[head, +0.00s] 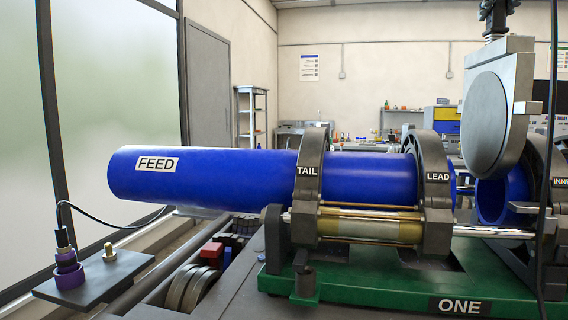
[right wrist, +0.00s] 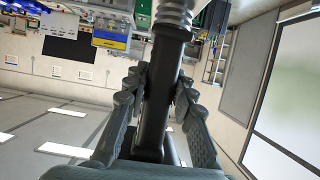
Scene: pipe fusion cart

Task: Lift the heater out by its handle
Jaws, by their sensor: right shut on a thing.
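The heater (head: 487,110) is a grey plate with a round disc face, hanging upright at the right of the head view. Its lower edge is level with the upper part of the pipe ends, in front of the gap between them. Its black handle (right wrist: 155,110) runs between the fingers of my right gripper (right wrist: 161,80), which is shut on it. In the head view only the tips of my right gripper (head: 497,8) show at the top edge. My left gripper is not in view.
A blue FEED pipe (head: 225,175) lies in the TAIL (head: 308,190) and LEAD (head: 436,195) clamps on a green base (head: 370,290). A second blue pipe (head: 503,195) is at the right. A dark cable (head: 548,120) hangs at the right.

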